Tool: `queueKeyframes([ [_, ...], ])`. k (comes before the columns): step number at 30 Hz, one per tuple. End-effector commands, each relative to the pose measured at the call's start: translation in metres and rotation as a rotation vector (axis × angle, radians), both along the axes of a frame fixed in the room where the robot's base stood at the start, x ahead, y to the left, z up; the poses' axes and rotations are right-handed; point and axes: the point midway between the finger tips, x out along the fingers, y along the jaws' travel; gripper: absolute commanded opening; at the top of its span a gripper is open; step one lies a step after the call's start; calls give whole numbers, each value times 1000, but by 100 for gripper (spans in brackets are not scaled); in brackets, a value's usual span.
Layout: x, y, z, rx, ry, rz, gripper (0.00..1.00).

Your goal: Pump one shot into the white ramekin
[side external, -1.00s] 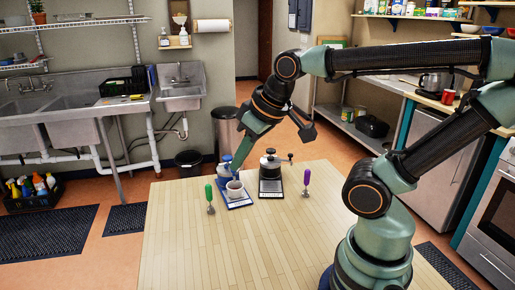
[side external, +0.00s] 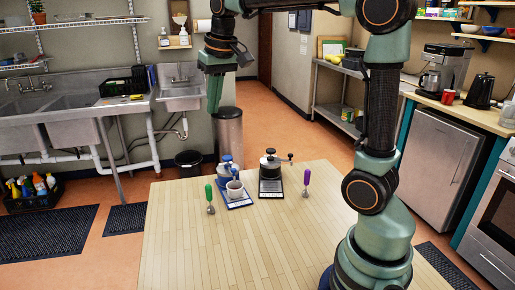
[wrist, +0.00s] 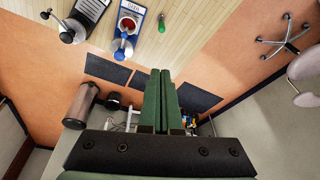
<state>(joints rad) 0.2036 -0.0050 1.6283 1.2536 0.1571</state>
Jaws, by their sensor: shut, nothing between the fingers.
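The white ramekin (side external: 234,190) stands upright on a blue-edged stand (side external: 239,204) on the table. Something dark reddish shows inside it, also in the wrist view (wrist: 127,23). A second dispenser (side external: 269,165), black and silver with a side spout, stands on a black-edged stand to the right. My gripper (side external: 214,110) is high above the table, behind and left of the ramekin. Its green fingers (wrist: 160,73) are shut and empty, touching nothing.
The table front (side external: 220,255) is clear. Behind the table are a sink (side external: 72,122), a grey bin (side external: 229,130) and a small black bin (side external: 188,163).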

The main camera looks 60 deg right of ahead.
Motion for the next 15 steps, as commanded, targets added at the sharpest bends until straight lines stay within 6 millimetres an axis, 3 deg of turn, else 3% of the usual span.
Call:
queueKeyframes([
  [6,36,-38,-5,27,65,-109,0],
  [15,70,-91,-28,64,152,-256,0],
])
